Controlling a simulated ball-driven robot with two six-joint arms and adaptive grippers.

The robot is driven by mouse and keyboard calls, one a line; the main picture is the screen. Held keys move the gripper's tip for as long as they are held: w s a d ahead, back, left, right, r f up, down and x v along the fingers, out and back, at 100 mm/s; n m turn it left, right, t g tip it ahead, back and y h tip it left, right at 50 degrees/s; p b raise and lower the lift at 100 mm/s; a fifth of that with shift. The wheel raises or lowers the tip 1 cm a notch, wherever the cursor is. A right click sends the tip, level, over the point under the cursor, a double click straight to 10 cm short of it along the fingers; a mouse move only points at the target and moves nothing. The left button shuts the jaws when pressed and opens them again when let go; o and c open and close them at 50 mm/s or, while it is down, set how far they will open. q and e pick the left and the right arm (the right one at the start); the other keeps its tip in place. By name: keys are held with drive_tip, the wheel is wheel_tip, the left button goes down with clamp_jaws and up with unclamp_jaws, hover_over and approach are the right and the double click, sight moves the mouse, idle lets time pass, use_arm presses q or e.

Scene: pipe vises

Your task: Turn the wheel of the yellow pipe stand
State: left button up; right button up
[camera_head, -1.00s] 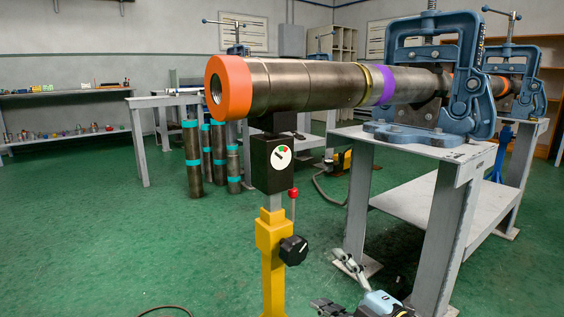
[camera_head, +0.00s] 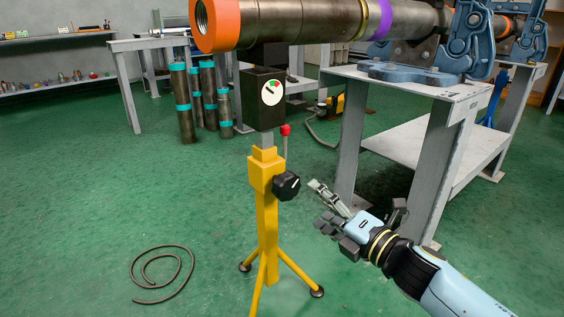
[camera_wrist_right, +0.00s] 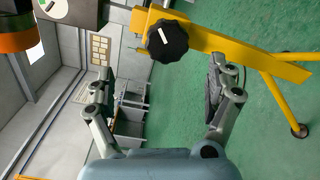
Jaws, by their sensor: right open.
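The yellow pipe stand (camera_head: 266,215) stands upright on its splayed legs in the head view. Its black wheel (camera_head: 286,185), a lobed knob with a white mark, sits on the right side of the yellow post. In the right wrist view the wheel (camera_wrist_right: 167,41) lies ahead of the fingers, above the middle, beside the yellow post (camera_wrist_right: 215,36). My right gripper (camera_head: 321,207) is open and empty, to the right of the wheel and a little lower, apart from it. Its two fingers (camera_wrist_right: 160,84) show spread in the right wrist view. My left gripper is not in view.
A large pipe (camera_head: 300,22) with an orange end rests over the stand's black head (camera_head: 262,98). A grey vise table (camera_head: 430,88) stands to the right, close behind my right arm. A coiled cable (camera_head: 160,275) lies on the floor at left. The green floor around the stand is mostly clear.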

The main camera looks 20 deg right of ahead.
sight(291, 188)
use_arm(q)
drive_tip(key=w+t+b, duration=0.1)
drive_tip(key=b, duration=0.1)
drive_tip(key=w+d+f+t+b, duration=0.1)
drive_tip(key=b, duration=0.2)
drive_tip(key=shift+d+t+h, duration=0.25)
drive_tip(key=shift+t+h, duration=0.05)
use_arm(e)
drive_tip(key=w+a+n, duration=0.1)
drive_tip(key=w+n, duration=0.2)
drive_tip(key=w+a+n, duration=0.1)
drive_tip(key=w+n, duration=0.2)
drive_tip(key=w, duration=0.1)
drive_tip(key=w+a+f+n, duration=0.1)
drive_tip(key=w+a+n, duration=0.1)
drive_tip(key=w+n, duration=0.2)
drive_tip(key=shift+w, duration=0.1)
drive_tip(key=shift+c, duration=0.4)
drive_tip(key=c, duration=1.1)
